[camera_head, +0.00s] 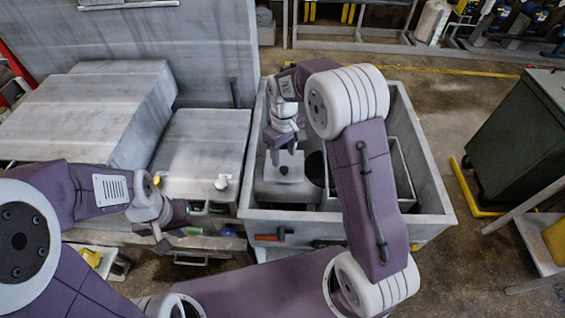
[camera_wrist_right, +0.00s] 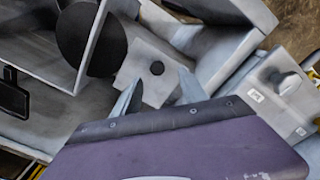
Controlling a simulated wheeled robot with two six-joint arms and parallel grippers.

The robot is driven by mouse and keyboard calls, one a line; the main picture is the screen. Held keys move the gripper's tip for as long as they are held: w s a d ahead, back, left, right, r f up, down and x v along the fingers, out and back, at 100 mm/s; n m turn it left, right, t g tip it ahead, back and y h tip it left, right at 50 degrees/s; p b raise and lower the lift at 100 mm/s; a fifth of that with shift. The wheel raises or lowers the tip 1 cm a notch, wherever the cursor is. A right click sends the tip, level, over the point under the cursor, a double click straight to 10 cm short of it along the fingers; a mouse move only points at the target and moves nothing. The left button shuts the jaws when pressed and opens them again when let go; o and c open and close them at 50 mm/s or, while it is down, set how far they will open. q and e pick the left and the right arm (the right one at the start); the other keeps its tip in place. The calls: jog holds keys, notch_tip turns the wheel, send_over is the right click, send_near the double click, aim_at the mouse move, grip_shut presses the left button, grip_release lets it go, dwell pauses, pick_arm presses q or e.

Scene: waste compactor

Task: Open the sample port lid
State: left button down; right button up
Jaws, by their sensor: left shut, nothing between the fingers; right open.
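A pale square plate with a small dark round hole (camera_head: 284,170) lies on a grey block inside the open grey bin. The same plate shows in the right wrist view (camera_wrist_right: 146,60). A dark round disc (camera_head: 316,168) stands just right of it; it also shows in the wrist view (camera_wrist_right: 85,38). I cannot tell which of these parts is the sample port lid. My right gripper (camera_head: 286,152) is open and empty, pointing down over the plate; its fingertips (camera_wrist_right: 160,92) show nothing between them. My left gripper (camera_head: 162,242) is shut and empty, left of the bin near the cabinet front.
The grey bin (camera_head: 425,190) has raised walls around the plate. A grey cabinet (camera_head: 200,140) with a white knob (camera_head: 222,182) stands left of it. A dark container (camera_head: 520,130) stands at the right.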

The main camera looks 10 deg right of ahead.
aim_at(284, 168)
jog(key=f, duration=0.2)
jog(key=f+p, duration=0.1)
jog(key=shift+s+d+f, duration=0.2)
jog(key=shift+s+f, duration=0.05)
jog(key=shift+f, duration=0.05)
jog(key=f, duration=0.1)
jog(key=w+f, duration=0.1)
jog(key=f, duration=0.1)
jog(key=w+f, duration=0.1)
jog(key=shift+w+f+p, duration=0.1)
jog(key=shift+f+p, duration=0.05)
jog(key=shift+p, duration=0.2)
jog(key=shift+s+r, duration=0.2)
jog(key=shift+s, duration=0.45)
jog(key=c, duration=0.4)
jog(key=shift+w+f, duration=0.15)
jog(key=shift+w, duration=0.1)
grip_shut()
pick_arm(q)
jog(key=shift+w+d+r, duration=0.1)
jog(key=shift+w+r, duration=0.15)
jog(key=shift+r, duration=0.2)
jog(key=shift+w+d+r, duration=0.1)
jog(key=shift+w+r, duration=0.1)
jog(key=shift+r, duration=0.25)
